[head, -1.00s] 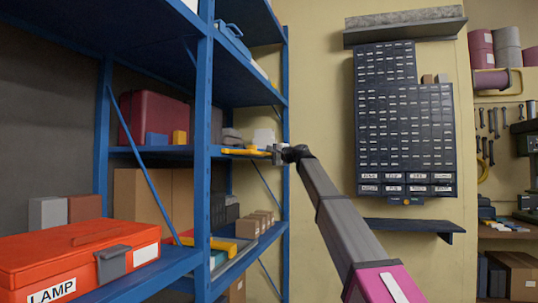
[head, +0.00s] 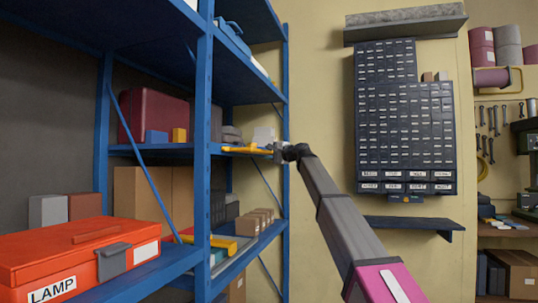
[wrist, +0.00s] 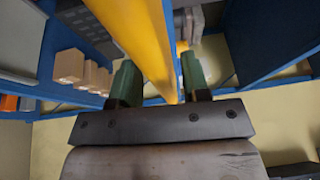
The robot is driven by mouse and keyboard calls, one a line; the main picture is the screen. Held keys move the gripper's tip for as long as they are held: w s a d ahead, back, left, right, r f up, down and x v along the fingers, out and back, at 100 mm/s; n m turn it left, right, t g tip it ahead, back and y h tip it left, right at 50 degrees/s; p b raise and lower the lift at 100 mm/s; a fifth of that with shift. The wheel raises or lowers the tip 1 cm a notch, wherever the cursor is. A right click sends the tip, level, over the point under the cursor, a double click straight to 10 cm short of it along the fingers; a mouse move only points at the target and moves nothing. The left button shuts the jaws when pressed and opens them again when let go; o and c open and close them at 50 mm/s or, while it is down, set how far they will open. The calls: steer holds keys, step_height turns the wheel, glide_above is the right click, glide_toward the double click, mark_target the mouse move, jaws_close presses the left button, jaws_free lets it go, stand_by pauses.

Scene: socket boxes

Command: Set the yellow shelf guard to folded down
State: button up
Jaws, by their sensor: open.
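A yellow guard bar (head: 246,149) lies along the front of the middle shelf of the blue rack in the head view. In the wrist view the yellow bar (wrist: 150,40) runs lengthwise between the two green fingers. My gripper (head: 279,151) is at the bar's right end in the head view. In the wrist view my gripper (wrist: 158,78) is open, with one finger on each side of the bar. Whether a finger touches the bar cannot be told. A second yellow bar (head: 228,243) is at the lower shelf, away from my gripper.
The blue rack's upright (head: 203,150) stands left of my gripper. A red LAMP box (head: 70,262) sits on the lower shelf. Small cardboard boxes (head: 254,222) stand below my gripper. A dark drawer cabinet (head: 405,125) hangs on the wall to the right.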

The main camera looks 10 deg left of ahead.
steer(key=v, duration=1)
steer(key=shift+d, duration=0.2)
steer(key=shift+s, duration=0.15)
steer(key=s+d+f+n+g+h, duration=0.1)
steer(key=d+f+h, duration=0.3)
steer(key=f, duration=1.2)
steer(key=s+d+f+h, duration=0.15)
steer(key=d+f, duration=0.45)
steer(key=f, duration=0.9)
steer(key=s+d+f+n+g+h, duration=0.1)
steer(key=d+f+h, duration=0.35)
steer(key=f, duration=1.15)
steer(key=s+d+f+n+g+h, duration=0.1)
steer(key=s+d+f+g+h, duration=0.1)
steer(key=s+d+f, duration=0.5)
steer(key=s+d+f+n+g+h, duration=0.1)
steer(key=s+d+f+g+h, duration=0.1)
steer(key=s+d+f, duration=0.6)
steer(key=s+d+f+n+g+h, duration=0.1)
steer(key=s+d+f+g+h, duration=0.1)
steer(key=s+d+f, duration=0.5)
steer(key=s+f, duration=0.5)
steer(key=f, duration=0.5)
steer(key=shift+s+d+f+n+h, duration=0.3)
steer(key=shift+s+f, duration=0.05)
